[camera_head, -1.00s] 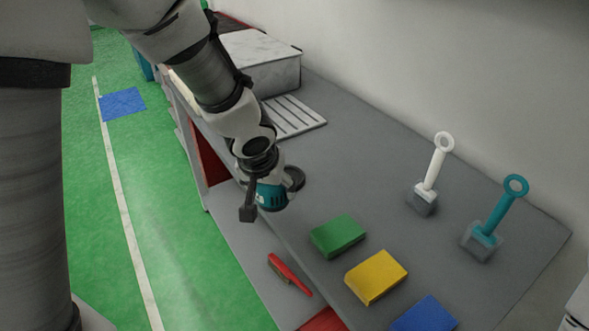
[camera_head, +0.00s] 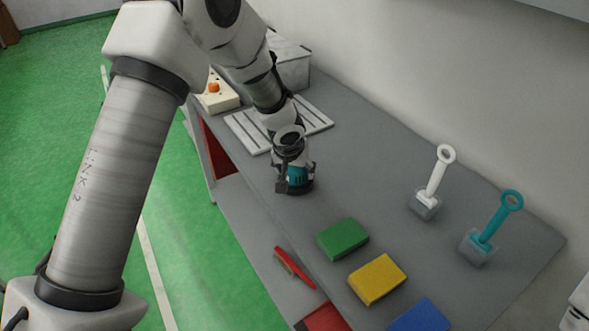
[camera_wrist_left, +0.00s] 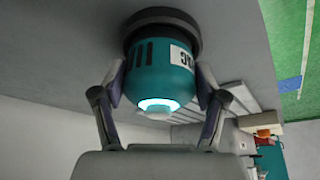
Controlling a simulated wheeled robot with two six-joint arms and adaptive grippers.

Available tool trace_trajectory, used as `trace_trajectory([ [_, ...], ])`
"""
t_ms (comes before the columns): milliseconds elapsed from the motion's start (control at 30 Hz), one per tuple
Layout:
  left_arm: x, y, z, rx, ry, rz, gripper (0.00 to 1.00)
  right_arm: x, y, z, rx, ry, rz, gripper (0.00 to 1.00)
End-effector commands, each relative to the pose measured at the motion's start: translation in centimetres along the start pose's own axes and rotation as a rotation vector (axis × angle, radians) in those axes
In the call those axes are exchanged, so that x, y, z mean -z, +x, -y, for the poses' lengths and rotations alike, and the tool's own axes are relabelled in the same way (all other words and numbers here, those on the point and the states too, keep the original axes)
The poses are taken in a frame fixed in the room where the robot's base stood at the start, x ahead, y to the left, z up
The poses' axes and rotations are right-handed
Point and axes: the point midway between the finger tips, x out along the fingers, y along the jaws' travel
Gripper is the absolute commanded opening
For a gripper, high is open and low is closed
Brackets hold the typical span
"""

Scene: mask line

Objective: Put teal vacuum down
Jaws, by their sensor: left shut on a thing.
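The teal vacuum (camera_head: 297,177) is a short teal cylinder with a dark round base. It is upright at the tabletop, near the table's front edge; I cannot tell for sure whether its base touches the grey table (camera_head: 380,190). My left gripper (camera_head: 291,172) is shut on it from above. In the left wrist view the vacuum (camera_wrist_left: 160,72) sits between the two fingers of the gripper (camera_wrist_left: 160,88), with its dark base against or close to the grey surface. A light ring shows on its near end. My right gripper is not in view.
Green (camera_head: 342,239), yellow (camera_head: 377,279) and blue (camera_head: 420,316) blocks lie to the front right. White (camera_head: 437,173) and teal (camera_head: 494,222) ring-handled tools stand at right. A slatted plate (camera_head: 246,130) lies behind the gripper. A red brush (camera_head: 295,268) is on the lower shelf.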

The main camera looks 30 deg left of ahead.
Motion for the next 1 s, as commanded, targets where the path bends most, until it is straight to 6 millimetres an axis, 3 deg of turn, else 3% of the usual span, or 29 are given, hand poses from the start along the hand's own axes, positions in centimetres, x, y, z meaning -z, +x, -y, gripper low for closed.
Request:
trace_trajectory([
  [167,-0.2,0.5,0.0,0.000,0.000,-0.001,0.40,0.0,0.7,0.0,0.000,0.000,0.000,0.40],
  [200,-0.2,0.3,0.0,0.000,0.000,0.000,0.83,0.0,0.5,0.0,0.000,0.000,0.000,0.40],
  [233,-0.1,0.3,0.0,0.000,0.000,0.000,0.93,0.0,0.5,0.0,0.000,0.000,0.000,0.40],
  [267,-0.2,0.3,0.0,0.000,0.000,0.000,0.97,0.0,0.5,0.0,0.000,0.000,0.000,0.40],
  [567,-0.1,0.2,0.0,0.000,0.000,0.000,0.97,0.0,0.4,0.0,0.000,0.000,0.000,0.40],
  [700,0.1,-0.7,0.0,0.000,0.000,-0.001,0.97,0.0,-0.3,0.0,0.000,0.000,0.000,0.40],
  [767,0.2,-1.7,0.0,-0.001,-0.001,-0.003,0.97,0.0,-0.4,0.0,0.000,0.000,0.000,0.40],
  [1000,0.2,-8.1,0.0,-0.001,0.000,-0.003,0.97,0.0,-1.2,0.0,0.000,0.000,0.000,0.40],
])
